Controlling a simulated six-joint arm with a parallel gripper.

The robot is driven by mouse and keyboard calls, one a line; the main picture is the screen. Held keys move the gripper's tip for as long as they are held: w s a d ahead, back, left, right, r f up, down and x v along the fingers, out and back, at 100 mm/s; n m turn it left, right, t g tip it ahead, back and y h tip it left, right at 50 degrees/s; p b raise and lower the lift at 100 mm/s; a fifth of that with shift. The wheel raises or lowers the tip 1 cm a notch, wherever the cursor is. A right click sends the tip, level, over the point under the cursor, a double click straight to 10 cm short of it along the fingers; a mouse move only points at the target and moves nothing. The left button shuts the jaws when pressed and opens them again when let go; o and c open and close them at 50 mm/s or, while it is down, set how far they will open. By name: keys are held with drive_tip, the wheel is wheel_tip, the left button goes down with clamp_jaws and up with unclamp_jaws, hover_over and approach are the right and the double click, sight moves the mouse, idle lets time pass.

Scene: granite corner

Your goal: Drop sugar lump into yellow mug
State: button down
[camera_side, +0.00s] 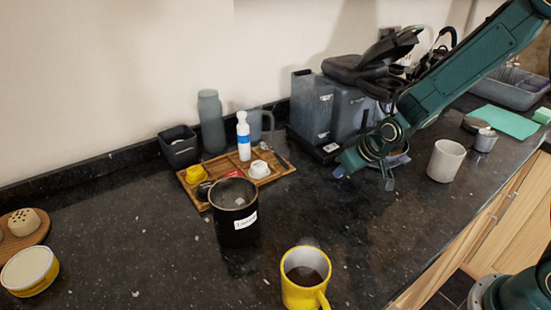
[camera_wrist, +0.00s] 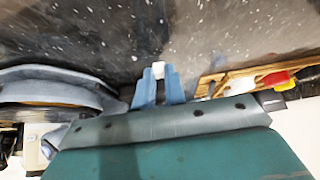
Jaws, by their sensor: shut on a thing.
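The yellow mug (camera_side: 303,292) stands upright at the front of the counter in the side view, with dark liquid inside and its handle toward the lower right. My gripper (camera_side: 341,170) is above the counter, behind and to the right of the mug and well apart from it. In the wrist view, my gripper's pale blue fingers (camera_wrist: 158,84) are shut on a small white sugar lump (camera_wrist: 158,70) at their tips. The lump cannot be made out in the side view. The mug is not visible in the wrist view.
A black labelled canister (camera_side: 236,232) with pale lumps inside stands left of the mug. A wooden tray (camera_side: 278,172) with small items and a bottle is behind it. A white cup (camera_side: 446,162) stands at right. The counter between gripper and mug looks clear.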

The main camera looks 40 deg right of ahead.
drive_tip(key=shift+a, duration=0.1)
idle(0.3)
drive_tip(key=shift+a+r, duration=0.25)
drive_tip(key=shift+a, duration=0.15)
drive_tip(key=s+a+r+n+g+y, duration=0.1)
drive_tip(key=s+a+r+n, duration=0.3)
drive_tip(key=s+a+r, duration=0.5)
drive_tip(key=s+a+r+n+g+y, duration=0.1)
drive_tip(key=s+a+r+n+y, duration=0.2)
drive_tip(key=s+a+r, duration=0.6)
drive_tip(key=a+n, duration=0.2)
drive_tip(key=a, duration=0.3)
drive_tip(key=shift+s+a+r+y, duration=0.2)
drive_tip(key=shift+s+r+y, duration=0.1)
drive_tip(key=shift+s, duration=0.1)
drive_tip(key=shift+f, duration=0.1)
drive_tip(key=shift+f, duration=2.9)
